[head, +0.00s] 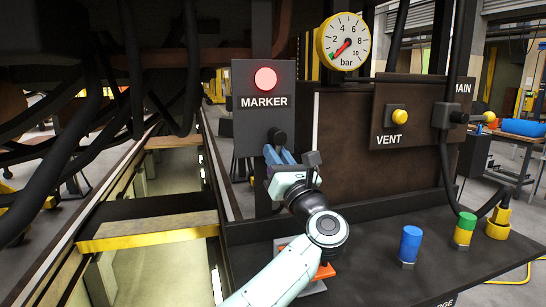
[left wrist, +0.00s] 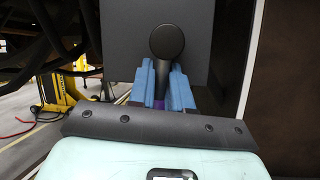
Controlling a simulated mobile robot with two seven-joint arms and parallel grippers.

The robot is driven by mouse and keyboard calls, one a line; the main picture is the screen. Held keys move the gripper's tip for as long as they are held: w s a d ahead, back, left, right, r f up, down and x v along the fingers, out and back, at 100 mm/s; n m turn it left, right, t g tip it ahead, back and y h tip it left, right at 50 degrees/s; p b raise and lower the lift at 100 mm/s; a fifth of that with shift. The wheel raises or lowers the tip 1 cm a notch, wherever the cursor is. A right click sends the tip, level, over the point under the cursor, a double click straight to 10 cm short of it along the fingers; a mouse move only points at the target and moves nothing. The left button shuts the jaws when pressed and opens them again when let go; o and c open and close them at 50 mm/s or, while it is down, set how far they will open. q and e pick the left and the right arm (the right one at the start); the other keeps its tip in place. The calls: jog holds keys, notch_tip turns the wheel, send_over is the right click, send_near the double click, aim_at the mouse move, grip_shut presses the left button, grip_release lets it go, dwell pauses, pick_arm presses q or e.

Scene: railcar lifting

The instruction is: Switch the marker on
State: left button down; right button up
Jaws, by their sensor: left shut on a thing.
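The marker panel (head: 264,117) is a dark grey plate labelled MARKER in the head view. Its round lamp (head: 265,78) shows bright pinkish red, with a lit look. Below the label, the black-knobbed switch lever (head: 277,136) sticks out of the panel. In the left wrist view the round knob (left wrist: 167,41) stands above the blue fingers, with its dark stem running down between them. My left gripper (head: 280,156) is shut on this lever just below the knob; it also shows in the left wrist view (left wrist: 166,85). My right gripper is not in view.
Right of the panel are a pressure gauge (head: 343,41) and a VENT plate with a yellow button (head: 400,117). A blue cylinder (head: 410,243) and a green-yellow one (head: 465,228) stand on the dark bench (head: 370,270). A pit with yellow-edged beams (head: 150,232) lies left.

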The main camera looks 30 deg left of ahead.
pick_arm(q)
jog(key=shift+w+d+r+n+g+y+p, duration=0.15)
jog(key=shift+n+g, duration=0.2)
jog(key=shift+n, duration=0.3)
jog(key=shift+w+d+n+g+y+p, duration=0.15)
jog(key=shift+n+g, duration=0.2)
jog(key=shift+n, duration=0.3)
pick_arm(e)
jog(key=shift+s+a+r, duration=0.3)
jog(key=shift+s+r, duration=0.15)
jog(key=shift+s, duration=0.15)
pick_arm(q)
jog(key=shift+s+a, duration=0.1)
jog(key=shift+s, duration=0.05)
jog(key=c, duration=1.1)
grip_release()
